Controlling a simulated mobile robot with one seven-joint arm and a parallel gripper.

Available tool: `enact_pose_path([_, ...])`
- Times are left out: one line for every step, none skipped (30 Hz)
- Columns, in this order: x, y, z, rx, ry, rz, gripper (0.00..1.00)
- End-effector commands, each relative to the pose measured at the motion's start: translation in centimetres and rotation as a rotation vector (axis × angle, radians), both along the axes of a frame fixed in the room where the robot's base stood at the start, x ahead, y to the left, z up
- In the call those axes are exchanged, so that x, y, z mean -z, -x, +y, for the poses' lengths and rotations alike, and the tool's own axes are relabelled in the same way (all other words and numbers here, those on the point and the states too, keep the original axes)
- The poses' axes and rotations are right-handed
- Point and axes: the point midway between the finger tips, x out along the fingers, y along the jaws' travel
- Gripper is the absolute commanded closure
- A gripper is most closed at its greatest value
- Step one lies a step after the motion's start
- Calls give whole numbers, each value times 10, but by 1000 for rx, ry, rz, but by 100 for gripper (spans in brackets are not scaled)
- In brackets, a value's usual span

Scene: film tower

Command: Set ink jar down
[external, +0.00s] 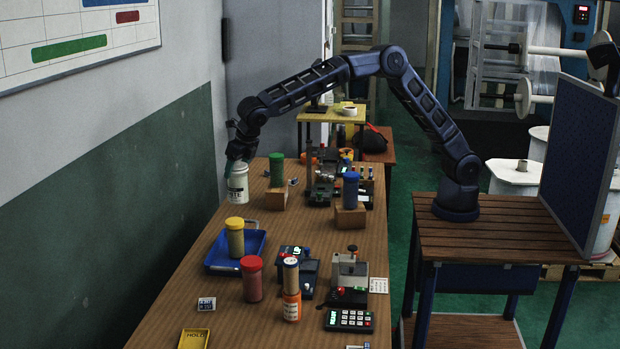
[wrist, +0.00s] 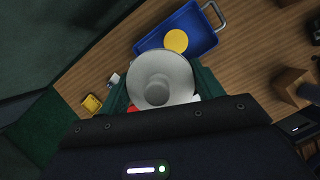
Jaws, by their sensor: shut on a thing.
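My gripper (external: 239,160) is shut on a white jar (external: 237,186) with dark lettering, only partly readable. I take this jar to be the ink jar. It is upright at the left, wall-side edge of the long wooden table (external: 190,270). I cannot tell whether its base touches the table. In the wrist view the jar's round pale top (wrist: 160,74) fills the space between my green fingers. A green jar (external: 276,171) on a wooden block (external: 275,199) stands to its right.
A blue tray (external: 214,268) with a yellow-lidded jar (external: 235,238) lies nearer the camera. A blue jar (external: 351,190) stands on another block (external: 350,217). Table between tray and green jar's block is clear.

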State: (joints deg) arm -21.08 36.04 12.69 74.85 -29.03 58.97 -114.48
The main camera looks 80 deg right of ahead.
Motion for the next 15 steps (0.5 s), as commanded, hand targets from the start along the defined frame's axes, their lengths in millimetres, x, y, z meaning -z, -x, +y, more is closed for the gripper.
enact_pose_path([-1,-8,-24,23,0,-1,88])
enact_pose_path([-1,-13,-36,35,-1,-1,88])
enact_pose_path([-2,-18,-52,50,0,-1,88])
enact_pose_path([-2,-21,-65,61,-1,-1,88])
enact_pose_path([-2,-24,-77,73,-1,-1,88])
enact_pose_path([-2,-28,-93,87,-2,0,88])
enact_pose_path([-2,-32,-106,99,-1,0,88])
enact_pose_path([-2,-34,-118,110,-1,0,88])
enact_pose_path([-2,-38,-135,124,-2,0,88])
enact_pose_path([-2,-40,-147,136,-2,0,88])
enact_pose_path([-2,-42,-160,148,-2,0,88])
enact_pose_path([-2,-45,-177,163,-2,0,88])
enact_pose_path([-2,-46,-189,174,-2,0,88])
enact_pose_path([-2,-48,-202,186,-2,1,88])
enact_pose_path([-2,-49,-219,201,-2,0,88])
